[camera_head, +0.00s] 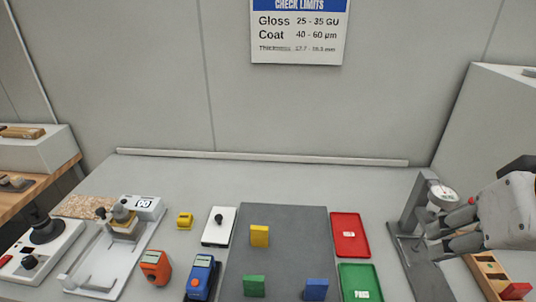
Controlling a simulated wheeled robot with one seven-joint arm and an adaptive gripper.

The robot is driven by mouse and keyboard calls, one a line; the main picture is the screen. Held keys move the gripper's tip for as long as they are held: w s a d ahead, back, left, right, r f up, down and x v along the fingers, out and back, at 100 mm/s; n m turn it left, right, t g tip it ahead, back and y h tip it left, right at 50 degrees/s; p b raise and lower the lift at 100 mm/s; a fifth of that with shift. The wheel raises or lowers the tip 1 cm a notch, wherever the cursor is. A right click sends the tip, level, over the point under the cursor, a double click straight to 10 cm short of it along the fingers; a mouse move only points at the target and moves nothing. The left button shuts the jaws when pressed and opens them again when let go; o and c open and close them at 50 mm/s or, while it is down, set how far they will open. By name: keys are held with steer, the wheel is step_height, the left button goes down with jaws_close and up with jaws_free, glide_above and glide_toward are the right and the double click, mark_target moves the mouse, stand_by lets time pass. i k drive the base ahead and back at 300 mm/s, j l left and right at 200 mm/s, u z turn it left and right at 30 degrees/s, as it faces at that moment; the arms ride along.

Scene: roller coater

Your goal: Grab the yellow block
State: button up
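A yellow block (259,236) stands upright on the dark grey mat (290,222), toward its upper left. A green block (254,286) and a blue block (316,289) stand nearer on the same mat. My gripper (431,241) is at the right, in front of the dial gauge stand, well apart from the yellow block. Its fingers point left with a gap between them, and nothing shows in the gap.
A small yellow object (184,220) sits left of a white plate (218,227). Orange (155,267) and blue (201,275) handheld devices lie left of the mat. Red (349,239) and green (360,284) trays lie right. The gauge stand (407,220) and a wooden holder (486,272) are near my gripper.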

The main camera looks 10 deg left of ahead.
mark_target(259, 234)
steer(key=u, duration=0.8)
steer(key=i+j, duration=0.1)
steer(key=i, duration=0.15)
steer(key=z, duration=0.05)
